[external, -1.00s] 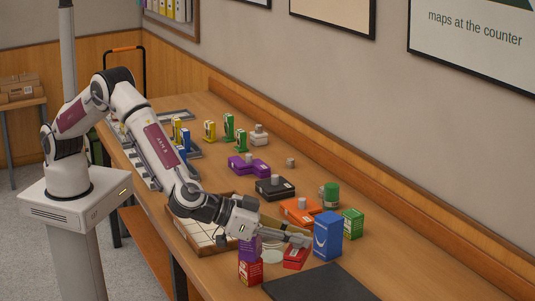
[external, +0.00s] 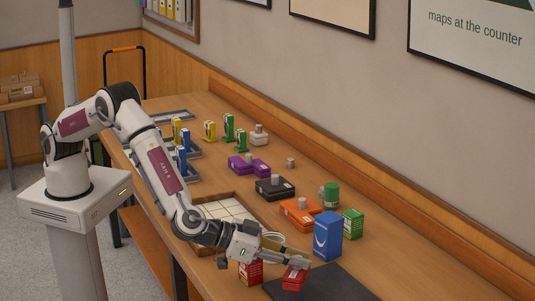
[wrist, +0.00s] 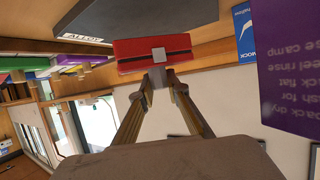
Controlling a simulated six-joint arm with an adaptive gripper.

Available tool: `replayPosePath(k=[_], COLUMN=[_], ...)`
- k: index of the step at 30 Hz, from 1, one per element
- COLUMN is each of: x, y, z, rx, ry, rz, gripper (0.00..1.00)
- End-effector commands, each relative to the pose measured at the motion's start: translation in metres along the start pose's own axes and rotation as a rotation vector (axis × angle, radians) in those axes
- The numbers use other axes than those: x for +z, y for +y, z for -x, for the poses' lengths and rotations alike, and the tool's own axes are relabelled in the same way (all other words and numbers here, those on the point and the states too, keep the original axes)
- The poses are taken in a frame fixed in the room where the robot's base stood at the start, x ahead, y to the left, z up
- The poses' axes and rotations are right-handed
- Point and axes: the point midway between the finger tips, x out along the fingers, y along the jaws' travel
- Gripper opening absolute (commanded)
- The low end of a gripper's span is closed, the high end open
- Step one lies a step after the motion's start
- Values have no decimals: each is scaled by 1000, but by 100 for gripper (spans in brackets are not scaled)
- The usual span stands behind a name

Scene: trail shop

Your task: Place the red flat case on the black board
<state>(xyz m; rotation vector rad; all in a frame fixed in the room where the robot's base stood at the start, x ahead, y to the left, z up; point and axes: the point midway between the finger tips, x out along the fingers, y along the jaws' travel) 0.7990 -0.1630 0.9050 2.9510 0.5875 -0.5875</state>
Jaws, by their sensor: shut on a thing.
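The red flat case (external: 293,281) hangs from my gripper (external: 300,264), tilted in the external view. In the wrist view the case (wrist: 130,48) shows in front of the fingertips (wrist: 158,76), which are closed on its small grey knob. The black board (external: 335,284) lies flat at the near end of the counter. The case appears over the board's left part; whether it touches cannot be told. In the wrist view a dark slab that looks like the board (wrist: 130,20) shows just beyond the case, with a white label reading "ALLOY".
A blue box (external: 327,236) and a green box (external: 352,223) stand behind the board. A red box (external: 250,272) stands left of it, close to my gripper. A purple box (wrist: 290,80) is near in the wrist view. An orange case (external: 300,212) lies farther back.

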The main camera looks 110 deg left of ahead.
Motion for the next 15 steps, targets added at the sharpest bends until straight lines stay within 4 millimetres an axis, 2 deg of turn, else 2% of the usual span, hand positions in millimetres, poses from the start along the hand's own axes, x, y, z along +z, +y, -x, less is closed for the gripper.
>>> replayPosePath(k=[15], x=[8], y=[0], z=[-4], rx=[0], ry=[0], rz=[0], gripper=[0])
